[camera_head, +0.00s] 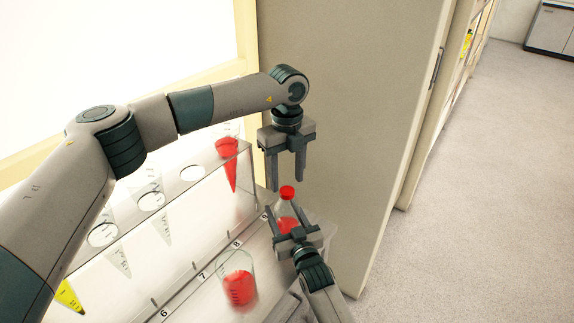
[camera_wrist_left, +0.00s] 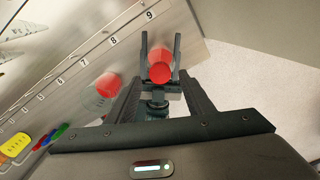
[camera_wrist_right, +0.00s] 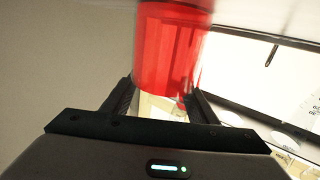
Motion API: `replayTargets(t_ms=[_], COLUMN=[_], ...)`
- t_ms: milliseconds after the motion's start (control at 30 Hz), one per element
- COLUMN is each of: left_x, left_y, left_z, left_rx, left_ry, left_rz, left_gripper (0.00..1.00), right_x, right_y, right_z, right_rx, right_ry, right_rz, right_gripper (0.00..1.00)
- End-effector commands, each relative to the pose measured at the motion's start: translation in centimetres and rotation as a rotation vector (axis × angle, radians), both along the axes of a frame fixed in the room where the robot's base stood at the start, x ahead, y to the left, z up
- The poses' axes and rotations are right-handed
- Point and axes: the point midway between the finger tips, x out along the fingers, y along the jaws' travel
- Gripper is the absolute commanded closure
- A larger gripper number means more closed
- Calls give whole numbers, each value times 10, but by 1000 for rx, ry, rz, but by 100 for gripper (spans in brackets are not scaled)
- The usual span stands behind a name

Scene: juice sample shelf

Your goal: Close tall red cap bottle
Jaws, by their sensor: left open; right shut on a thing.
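The tall bottle (camera_head: 286,215) stands upright at the shelf's right end, with red contents and a red cap (camera_head: 287,192) at its top. My right gripper (camera_head: 285,210) is shut on the bottle body from the front. The right wrist view shows a large red surface of the bottle (camera_wrist_right: 170,50) between its fingers. My left gripper (camera_head: 285,183) is open and points down just above the cap, its fingertips at either side. The left wrist view looks down on the red cap (camera_wrist_left: 160,73). I cannot tell how tightly the cap sits.
A beaker with red liquid (camera_head: 240,288) stands left of the bottle, near my right arm. A rack (camera_head: 205,205) holds conical tubes, one with red liquid (camera_head: 228,165) close to my left gripper. A beige wall panel (camera_head: 345,120) stands behind. Open floor lies to the right.

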Motion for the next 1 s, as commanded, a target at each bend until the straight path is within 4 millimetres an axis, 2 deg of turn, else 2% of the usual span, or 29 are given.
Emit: replayTargets(t_ms=[100,300,633,667,833,1000], left_x=[0,0,0,0,0,0], left_y=[0,0,0,0,0,0], left_z=[-15,-29,-32,-32,-32,-32], left_rx=[-1,0,-1,0,0,0], left_ry=[1,0,-1,0,0,0], left_rz=[0,0,0,0,0,0], left_gripper=[52,52,52,55,95,98], right_x=[0,0,0,0,0,0], right_y=[0,0,0,0,0,0], right_z=[0,0,0,0,0,0], right_rx=[0,0,0,0,0,0], right_ry=[0,0,0,0,0,0], right_rz=[0,0,0,0,0,0], right_gripper=[100,100,100,100,100,100])
